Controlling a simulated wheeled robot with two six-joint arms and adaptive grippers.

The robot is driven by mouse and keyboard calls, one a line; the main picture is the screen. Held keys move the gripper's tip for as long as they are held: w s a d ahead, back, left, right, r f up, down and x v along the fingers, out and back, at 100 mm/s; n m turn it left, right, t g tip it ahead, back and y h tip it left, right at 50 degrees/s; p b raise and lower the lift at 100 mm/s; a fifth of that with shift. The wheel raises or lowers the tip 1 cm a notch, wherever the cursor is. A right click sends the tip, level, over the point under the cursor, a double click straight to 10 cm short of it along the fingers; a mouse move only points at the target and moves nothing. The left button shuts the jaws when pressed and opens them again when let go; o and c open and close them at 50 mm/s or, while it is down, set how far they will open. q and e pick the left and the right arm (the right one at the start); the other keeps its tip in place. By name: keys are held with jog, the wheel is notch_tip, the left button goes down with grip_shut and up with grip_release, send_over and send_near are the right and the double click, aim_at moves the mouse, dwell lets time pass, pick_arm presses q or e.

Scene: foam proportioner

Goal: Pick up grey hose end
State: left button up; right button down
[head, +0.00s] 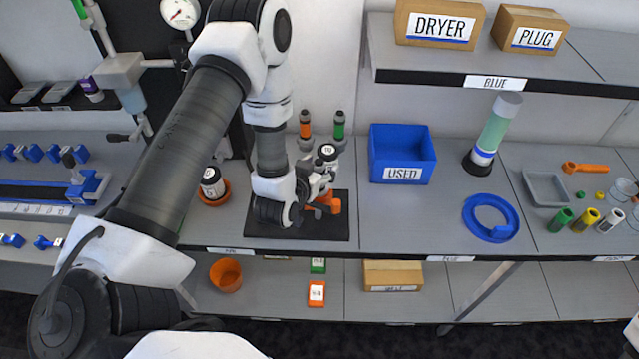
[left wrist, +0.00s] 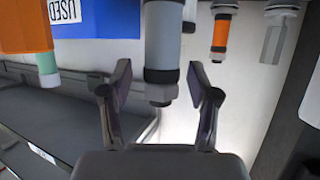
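In the left wrist view the grey hose end (left wrist: 162,45) is a grey cylinder with a black band and a dark tip. My left gripper (left wrist: 160,78) is open, with one finger on each side of the hose end's lower part in the picture. Gaps show between the fingers and the hose end. In the head view my left gripper (head: 318,183) is over the black base plate (head: 275,226), and I cannot make out the grey hose end there. Beside it stand an orange-banded hose end (head: 305,125) and a green-banded one (head: 339,127). My right gripper is not in view.
An orange part (head: 333,204) is close to the left gripper. A labelled jar in an orange cup (head: 213,198) stands left of the plate. The shelf between plate and ring is clear.

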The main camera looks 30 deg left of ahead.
pick_arm(q)
grip_shut()
jog(key=shift+r, duration=0.1)
